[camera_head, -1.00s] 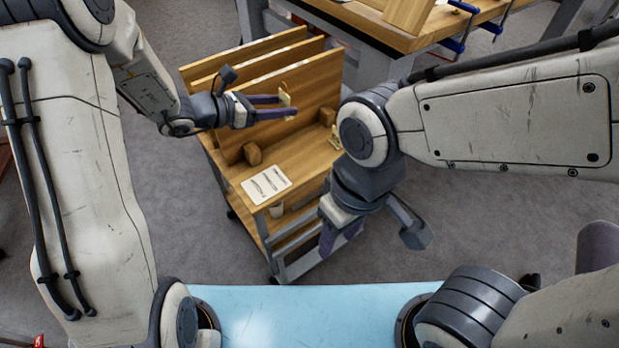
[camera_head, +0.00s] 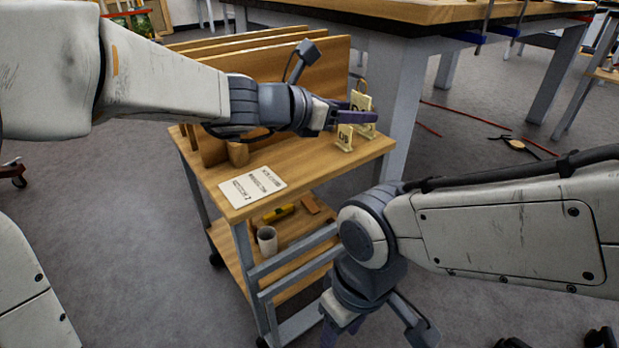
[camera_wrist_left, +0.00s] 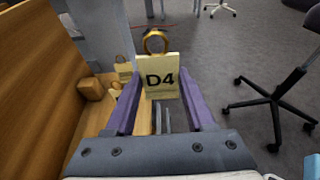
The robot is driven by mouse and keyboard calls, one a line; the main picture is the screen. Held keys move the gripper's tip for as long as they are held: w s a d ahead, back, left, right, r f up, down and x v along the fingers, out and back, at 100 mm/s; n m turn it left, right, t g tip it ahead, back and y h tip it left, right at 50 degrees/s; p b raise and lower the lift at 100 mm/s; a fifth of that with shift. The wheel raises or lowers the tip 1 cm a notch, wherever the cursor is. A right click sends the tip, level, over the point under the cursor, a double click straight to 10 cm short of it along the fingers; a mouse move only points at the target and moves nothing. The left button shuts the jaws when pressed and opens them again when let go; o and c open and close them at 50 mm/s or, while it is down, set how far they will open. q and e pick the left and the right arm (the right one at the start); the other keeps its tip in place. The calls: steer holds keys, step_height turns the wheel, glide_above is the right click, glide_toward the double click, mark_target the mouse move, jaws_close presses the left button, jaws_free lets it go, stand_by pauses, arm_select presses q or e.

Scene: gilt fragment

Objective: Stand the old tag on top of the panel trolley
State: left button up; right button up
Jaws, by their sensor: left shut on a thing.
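My left gripper (camera_head: 345,117) is shut on a cream tag marked D4 (camera_wrist_left: 160,78) with a brass ring on top. In the head view this tag (camera_head: 361,102) is upright at the fingertips, over the right part of the panel trolley's wooden top (camera_head: 310,165). A smaller cream tag (camera_head: 344,137) stands on the trolley top just below the fingers. Whether the held tag touches the top is unclear. My right gripper (camera_head: 343,332) hangs low in front of the trolley, cut by the frame edge; its jaw opening is unclear.
Upright wooden panels (camera_head: 312,75) fill the trolley's back. A wooden block (camera_head: 237,154) and a printed card (camera_head: 253,186) lie on its top. A cup (camera_head: 267,240) and a yellow tool (camera_head: 279,212) are on the lower shelf. A workbench (camera_head: 420,14) stands behind.

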arm_select(q)
steer(key=b, duration=0.6)
glide_above(294, 167)
step_height(294, 167, down, 7)
steer(key=shift+f, duration=0.1)
step_height(294, 167, down, 4)
steer(key=b, duration=0.3)
steer(key=o, duration=1.3)
